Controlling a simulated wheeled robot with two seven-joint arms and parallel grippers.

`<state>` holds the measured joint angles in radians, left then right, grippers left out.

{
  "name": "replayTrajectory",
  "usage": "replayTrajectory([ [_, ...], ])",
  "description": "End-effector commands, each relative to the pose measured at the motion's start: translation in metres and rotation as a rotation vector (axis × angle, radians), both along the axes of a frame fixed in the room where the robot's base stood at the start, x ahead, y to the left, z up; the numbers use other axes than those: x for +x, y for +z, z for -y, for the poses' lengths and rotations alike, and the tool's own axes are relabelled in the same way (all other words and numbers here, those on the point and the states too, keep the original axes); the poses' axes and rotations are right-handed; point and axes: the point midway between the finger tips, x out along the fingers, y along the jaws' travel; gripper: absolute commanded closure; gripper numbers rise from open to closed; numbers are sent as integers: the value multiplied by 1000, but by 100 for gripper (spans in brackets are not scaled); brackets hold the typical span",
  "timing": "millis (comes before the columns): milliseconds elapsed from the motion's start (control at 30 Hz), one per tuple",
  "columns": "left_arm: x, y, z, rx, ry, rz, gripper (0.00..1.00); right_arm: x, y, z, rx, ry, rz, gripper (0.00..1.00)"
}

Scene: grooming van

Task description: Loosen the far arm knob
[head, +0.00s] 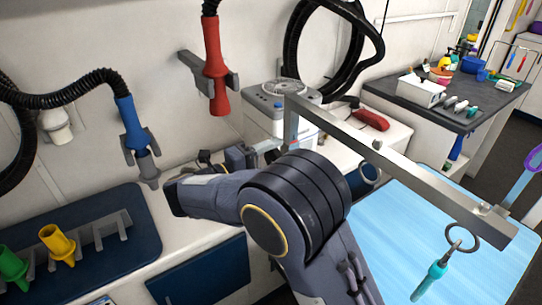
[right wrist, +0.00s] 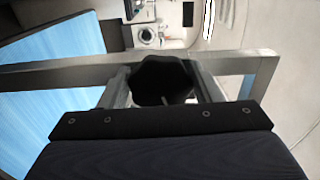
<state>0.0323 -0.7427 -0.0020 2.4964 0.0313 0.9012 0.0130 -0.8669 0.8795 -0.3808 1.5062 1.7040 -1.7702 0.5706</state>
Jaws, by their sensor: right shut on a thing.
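The black lobed knob (right wrist: 163,78) sits between the two fingers of my right gripper (right wrist: 162,92) in the right wrist view. The gripper is shut on it, with a finger on each side. Behind the knob runs the grey metal bar of the grooming arm (right wrist: 60,75). In the head view the grooming arm (head: 400,165) reaches from its far post to the near right over the blue table. My right gripper (head: 268,147) is at the far post there, and the knob is not clearly visible. My left gripper is not in view.
The blue table top (head: 430,235) lies under the bar. Red (head: 214,65) and blue (head: 130,120) hose nozzles hang left. A dark counter (head: 450,112) with tools stands behind right.

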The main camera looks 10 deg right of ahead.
Motion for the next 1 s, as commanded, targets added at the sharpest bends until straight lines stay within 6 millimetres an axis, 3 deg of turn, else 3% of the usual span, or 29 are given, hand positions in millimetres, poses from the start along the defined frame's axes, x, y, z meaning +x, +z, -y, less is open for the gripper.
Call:
replayTrajectory([
  [500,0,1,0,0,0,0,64,0,-1,0,-7,0,-19,65],
  [533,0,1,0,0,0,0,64,0,-1,0,-7,0,-19,39],
  [667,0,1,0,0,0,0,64,0,-1,0,-7,0,-19,22],
  [1000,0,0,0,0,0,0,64,-1,-1,-3,-6,1,-17,20],
])
